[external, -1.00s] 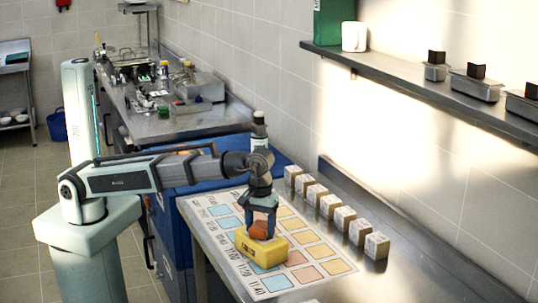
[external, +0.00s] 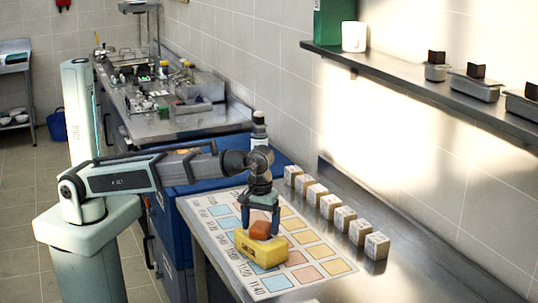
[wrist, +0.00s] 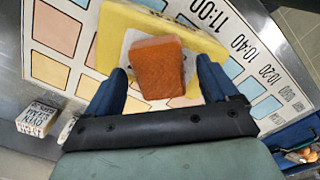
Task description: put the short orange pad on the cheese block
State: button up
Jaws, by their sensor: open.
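The short orange pad (external: 260,229) rests on top of the yellow cheese block (external: 262,249), which sits on the printed chart on the counter. In the wrist view the orange pad (wrist: 157,68) lies on a pale patch on the block's top, turned slightly askew, with the yellow block (wrist: 120,28) around it. My gripper (external: 262,232) is open, with its blue fingers on either side of the pad. In the wrist view the fingers of my gripper (wrist: 162,80) show gaps to the pad on both sides.
The chart (external: 312,251) has rows of coloured squares and printed times. A row of small labelled cubes (external: 331,206) stands along the counter to the right, near the wall. A wall shelf (external: 420,88) holds metal containers with dark blocks. The counter's front right is clear.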

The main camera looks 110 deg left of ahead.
aim_at(261, 225)
notch_tip(261, 225, up, 11)
jog(key=shift+r, duration=0.2)
dwell(0.3)
